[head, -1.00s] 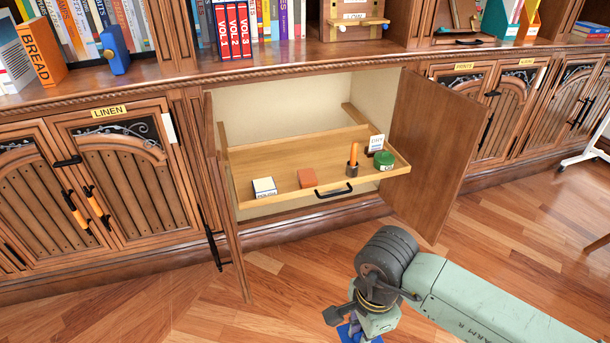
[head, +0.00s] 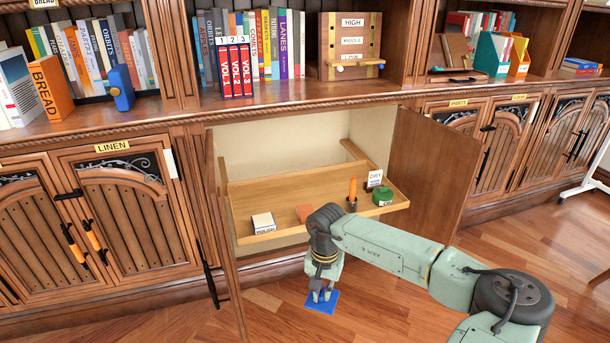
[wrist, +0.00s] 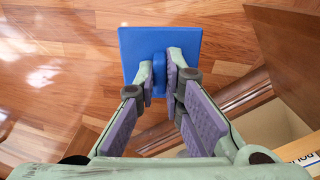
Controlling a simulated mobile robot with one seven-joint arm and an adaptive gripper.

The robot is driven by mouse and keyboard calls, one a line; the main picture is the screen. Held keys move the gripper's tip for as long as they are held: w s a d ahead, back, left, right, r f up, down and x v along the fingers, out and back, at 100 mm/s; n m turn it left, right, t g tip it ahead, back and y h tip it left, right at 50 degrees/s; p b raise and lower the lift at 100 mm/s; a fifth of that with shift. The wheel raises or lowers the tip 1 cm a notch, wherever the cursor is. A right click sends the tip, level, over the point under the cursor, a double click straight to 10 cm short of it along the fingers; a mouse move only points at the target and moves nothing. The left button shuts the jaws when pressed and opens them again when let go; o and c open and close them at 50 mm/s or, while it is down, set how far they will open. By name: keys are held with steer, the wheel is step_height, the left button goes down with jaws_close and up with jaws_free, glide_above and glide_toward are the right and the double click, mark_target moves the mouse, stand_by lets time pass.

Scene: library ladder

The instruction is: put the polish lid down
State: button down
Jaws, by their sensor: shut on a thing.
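The polish lid is a flat blue square with a raised blue grip; it shows below my wrist in the head view (head: 321,301) and at the top middle of the wrist view (wrist: 160,42). My gripper (head: 322,292) is shut on the lid's grip, and its fingers show on either side of it in the wrist view (wrist: 160,75). The lid hangs in front of the open cabinet, clear of the drawer. A white box with a label (head: 264,223), whose small lettering appears to read polish, stands at the drawer's left end.
The pulled-out wooden drawer (head: 290,167) holds an orange block (head: 304,212), an orange stick in a dark holder (head: 352,190), a white card (head: 375,178) and a green round tin (head: 383,196). Open cabinet doors stand left (head: 230,260) and right (head: 430,170). The wood floor (head: 180,318) is clear.

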steer(key=w+a+f+n, duration=0.3)
steer(key=w+a+n, duration=0.1)
steer(key=w, duration=0.3)
steer(key=s+f, duration=1)
steer(key=f, duration=0.1)
steer(key=shift+s+a, duration=0.3)
steer(key=shift+a, duration=0.15)
